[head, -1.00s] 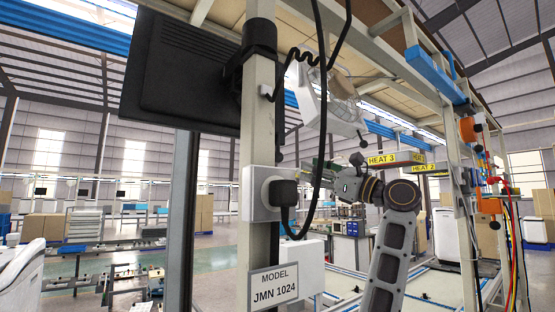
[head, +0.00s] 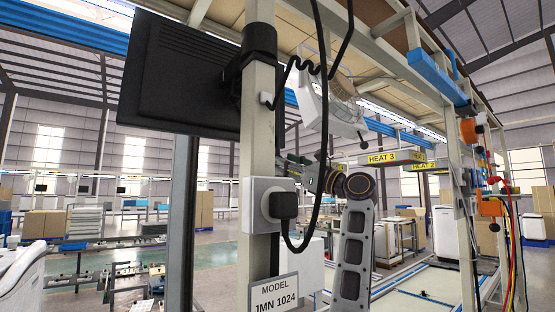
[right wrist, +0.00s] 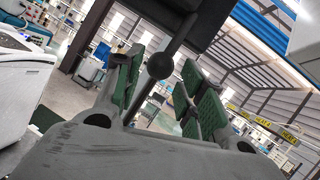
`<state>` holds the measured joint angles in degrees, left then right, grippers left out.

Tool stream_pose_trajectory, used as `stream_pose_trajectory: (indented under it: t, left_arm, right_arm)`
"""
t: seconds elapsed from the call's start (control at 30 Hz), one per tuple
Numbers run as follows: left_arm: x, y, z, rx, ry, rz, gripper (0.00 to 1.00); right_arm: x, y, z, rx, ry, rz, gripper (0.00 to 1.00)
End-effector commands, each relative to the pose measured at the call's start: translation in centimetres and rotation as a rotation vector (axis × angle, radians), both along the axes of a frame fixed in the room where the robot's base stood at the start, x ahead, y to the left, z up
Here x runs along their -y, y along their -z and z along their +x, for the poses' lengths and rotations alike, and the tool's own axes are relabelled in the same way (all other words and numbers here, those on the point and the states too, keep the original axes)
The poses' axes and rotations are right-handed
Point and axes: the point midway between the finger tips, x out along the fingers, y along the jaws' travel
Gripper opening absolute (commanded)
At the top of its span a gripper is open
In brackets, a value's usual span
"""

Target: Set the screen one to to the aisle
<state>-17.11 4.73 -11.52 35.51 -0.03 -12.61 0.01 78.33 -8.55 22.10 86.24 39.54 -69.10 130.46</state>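The screen (head: 180,75) is a black panel seen from behind, clamped to a pale upright post (head: 262,150) at the upper left of the head view. My right gripper (head: 308,172) is right of this post, below and to the right of the screen, partly hidden by the black cable. In the right wrist view my right gripper (right wrist: 160,88) has its green-padded fingers spread apart. A thin dark rod with a black ball (right wrist: 160,66) shows in the gap between them; I cannot tell its depth. A dark panel (right wrist: 190,10) is at the top. My left gripper is not in view.
A hanging black cable (head: 322,130) and a plug box (head: 268,205) are close to my right arm. A white lamp-like device (head: 335,112) hangs above the gripper. A yellow HEAT 3 sign (head: 382,158) is to the right. The aisle floor (head: 200,250) is left and behind.

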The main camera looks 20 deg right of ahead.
Motion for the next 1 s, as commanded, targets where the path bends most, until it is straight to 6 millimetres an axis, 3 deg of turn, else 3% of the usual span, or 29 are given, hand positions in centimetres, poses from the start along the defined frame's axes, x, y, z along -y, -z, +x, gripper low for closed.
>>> stream_pose_trajectory:
  t: [0.17, 0.4, 0.83, 1.0]
  left_arm:
    - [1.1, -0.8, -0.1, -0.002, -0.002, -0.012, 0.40]
    - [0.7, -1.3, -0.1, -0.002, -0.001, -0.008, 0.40]
    - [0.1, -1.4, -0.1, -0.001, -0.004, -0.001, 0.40]
    - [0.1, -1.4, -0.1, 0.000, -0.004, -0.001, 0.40]
  right_arm:
    - [-1.2, -0.9, 1.6, -0.001, -0.001, 0.000, 0.40]
    - [-2.1, -1.5, 3.0, -0.001, -0.001, 0.000, 0.40]
    - [-2.4, -1.6, 3.4, 0.000, 0.000, 0.000, 0.40]
    - [-2.4, -1.6, 3.3, 0.000, 0.000, 0.000, 0.19]
